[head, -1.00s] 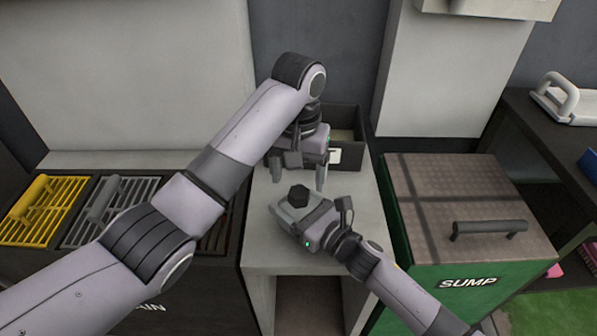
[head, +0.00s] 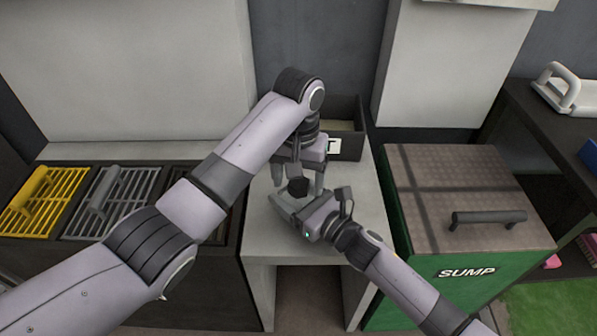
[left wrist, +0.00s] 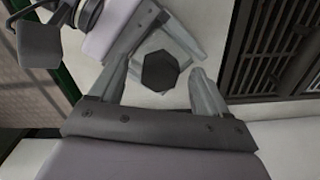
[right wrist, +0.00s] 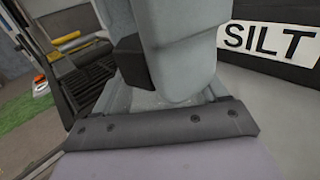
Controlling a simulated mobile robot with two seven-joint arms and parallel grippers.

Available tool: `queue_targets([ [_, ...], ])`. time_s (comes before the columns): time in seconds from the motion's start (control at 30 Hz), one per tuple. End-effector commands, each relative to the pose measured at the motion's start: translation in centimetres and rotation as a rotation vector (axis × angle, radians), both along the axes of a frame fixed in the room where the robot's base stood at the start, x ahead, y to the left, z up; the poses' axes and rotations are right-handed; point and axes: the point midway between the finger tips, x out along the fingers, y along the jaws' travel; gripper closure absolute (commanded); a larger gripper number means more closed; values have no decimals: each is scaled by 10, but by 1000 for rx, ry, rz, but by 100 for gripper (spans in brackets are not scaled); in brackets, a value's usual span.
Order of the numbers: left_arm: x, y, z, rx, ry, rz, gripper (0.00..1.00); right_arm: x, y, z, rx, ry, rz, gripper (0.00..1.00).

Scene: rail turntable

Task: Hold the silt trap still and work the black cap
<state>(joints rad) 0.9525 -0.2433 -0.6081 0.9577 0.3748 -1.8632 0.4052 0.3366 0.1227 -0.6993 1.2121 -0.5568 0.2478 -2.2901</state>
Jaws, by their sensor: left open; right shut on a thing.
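In the left wrist view the cap (left wrist: 160,71) lies between the fingers of my left gripper (left wrist: 158,80), with a gap on each side. My left gripper (head: 297,181) points down from above and is open around the cap. My right gripper (head: 295,206) comes in low from the right and is shut on the silt trap below the cap. The trap's body is mostly hidden by the fingers. In the right wrist view the cap (right wrist: 130,62) is partly behind a large grey finger.
A dark box (head: 350,140) with a white label stands behind; the right wrist view reads SILT (right wrist: 268,40). The green SUMP bin (head: 465,255) with a handle is right. Yellow (head: 45,200) and grey (head: 112,203) grates lie left. The worktop's front (head: 290,250) is clear.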

Motion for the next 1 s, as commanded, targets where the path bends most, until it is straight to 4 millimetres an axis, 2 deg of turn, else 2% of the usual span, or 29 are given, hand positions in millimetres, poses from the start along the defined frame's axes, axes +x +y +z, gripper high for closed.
queue_targets([
  [0.13, 0, 0, 0, 0, 0, 0, 23, 0, 0, 0, 0, 0, 0, 82],
  [0.17, 0, 0, 0, 0, 0, 0, 27, 0, 0, 0, 0, 0, 0, 82],
  [0.3, 0, 0, 0, 0, 0, 0, 72, 0, 0, 0, 0, 0, 0, 82],
  [0.37, 0, 0, 0, 0, 0, 0, 90, 0, 0, 0, 0, 0, 0, 82],
  [0.43, 0, 0, 0, -1, 0, 0, 90, 0, 0, 0, 0, 0, 0, 82],
  [0.47, 0, 0, 0, -1, 0, -3, 95, 0, 0, 0, 0, 0, 0, 82],
  [0.57, 0, 0, 0, 0, -1, -48, 95, 0, 0, 0, 0, 0, 0, 82],
  [0.9, 0, 0, 0, -1, 0, -437, 95, 0, 0, 0, 0, 0, 0, 82],
  [1.0, 0, 1, 0, -1, 0, -504, 95, 0, 0, 0, 0, 0, 0, 82],
])
